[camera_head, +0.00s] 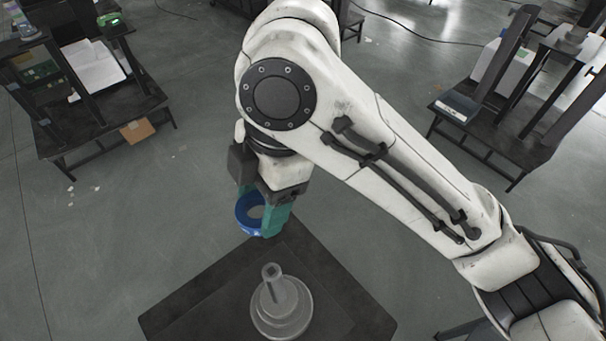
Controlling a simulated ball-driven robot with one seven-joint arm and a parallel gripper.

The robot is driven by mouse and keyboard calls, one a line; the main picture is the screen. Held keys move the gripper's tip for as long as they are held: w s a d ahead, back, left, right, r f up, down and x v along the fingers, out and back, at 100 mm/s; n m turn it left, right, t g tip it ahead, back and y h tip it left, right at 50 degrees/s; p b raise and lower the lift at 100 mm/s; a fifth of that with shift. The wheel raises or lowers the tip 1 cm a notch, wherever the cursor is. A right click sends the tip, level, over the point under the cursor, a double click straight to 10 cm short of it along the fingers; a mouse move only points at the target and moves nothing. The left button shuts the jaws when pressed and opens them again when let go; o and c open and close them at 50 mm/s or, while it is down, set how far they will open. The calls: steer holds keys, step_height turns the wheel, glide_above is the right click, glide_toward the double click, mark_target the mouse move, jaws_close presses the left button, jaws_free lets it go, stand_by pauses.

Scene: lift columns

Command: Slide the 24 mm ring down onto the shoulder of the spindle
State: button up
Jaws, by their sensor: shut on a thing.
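A blue ring (244,222) is held between the teal fingers of my gripper (262,218). My gripper is shut on it, with the ring's opening partly visible. The grey metal spindle (273,285) stands upright on a dark tabletop (195,305), with a narrow post on a wider stepped round base. The ring is apart from the spindle, above and a little to the left of its post in the picture. The right finger hides part of the ring. I cannot tell the exact height of the ring over the table.
A dark workstation (105,125) stands on the floor at the upper left, and another (505,150) at the upper right. A small brown piece (137,131) lies at the left one's edge. The tabletop around the spindle is clear.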

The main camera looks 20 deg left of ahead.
mark_target(273, 266)
steer(key=s+d+n, duration=0.1)
steer(key=s+n, duration=0.1)
steer(key=s+d+n+h, duration=0.1)
steer(key=s+n, duration=0.1)
steer(key=s+d+n, duration=0.1)
steer(key=s+n, duration=0.1)
steer(key=shift+d+r+g+h, duration=0.2)
steer(key=shift+d+g+h, duration=0.1)
steer(key=shift+h, duration=0.1)
steer(key=shift+s+d+n, duration=0.25)
steer(key=shift+n, duration=0.25)
steer(key=shift+f+b, duration=2.15)
steer(key=shift+f, duration=0.25)
steer(key=shift+f+b, duration=1.3)
steer(key=shift+f, duration=0.7)
steer(key=o, duration=1.2)
steer(key=v, duration=1)
steer(key=shift+w+r, duration=0.15)
steer(key=shift+r, duration=0.2)
